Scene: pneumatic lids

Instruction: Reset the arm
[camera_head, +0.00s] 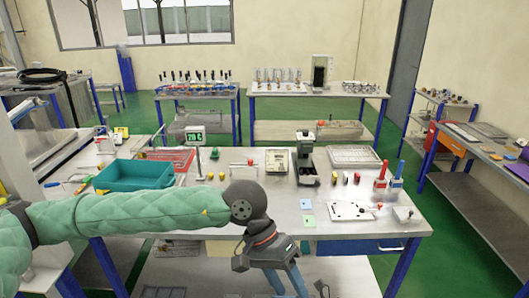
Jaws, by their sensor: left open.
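My left arm, in a green quilted sleeve, comes in from the left in the head view and reaches across the front of the workbench. My left gripper (277,262) is dark grey with an orange stripe, in front of the bench's front edge and pointing downward. It is open, and I see nothing held in it. A small dark piece shows at the bottom edge right of it; I cannot tell what it is. My right gripper is not recognisable in the view.
The workbench (350,228) carries a teal bin (134,175), a black-and-grey device (306,160), a wire tray (354,156), a white plate (351,210), red-topped parts (381,178) and several small coloured pieces. Other benches stand behind and at right. Green floor lies between them.

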